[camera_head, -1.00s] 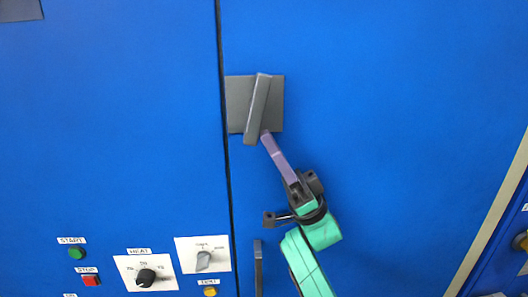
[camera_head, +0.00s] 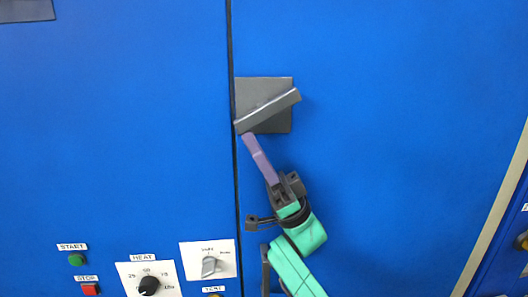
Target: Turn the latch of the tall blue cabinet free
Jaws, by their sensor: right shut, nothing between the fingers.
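The tall blue cabinet (camera_head: 400,150) fills most of the head view, with a dark vertical seam left of centre. Its latch is a dark grey bar (camera_head: 268,110) on a square grey plate (camera_head: 281,122), just right of the seam. The bar is tilted, lower left end near the seam and upper right end past the plate's right edge. My right gripper (camera_head: 246,138), with purple fingers, is shut with nothing in it. Its tips are just below the bar's lower left end, at or very near it; I cannot tell if they touch. My left gripper is not in view.
Below left of the seam are a green START button (camera_head: 77,260), a red STOP button (camera_head: 90,289), a HEAT dial (camera_head: 149,285) and a grey selector knob (camera_head: 209,266). A dark vertical handle (camera_head: 265,270) stands beside my right arm. The door around the latch is clear.

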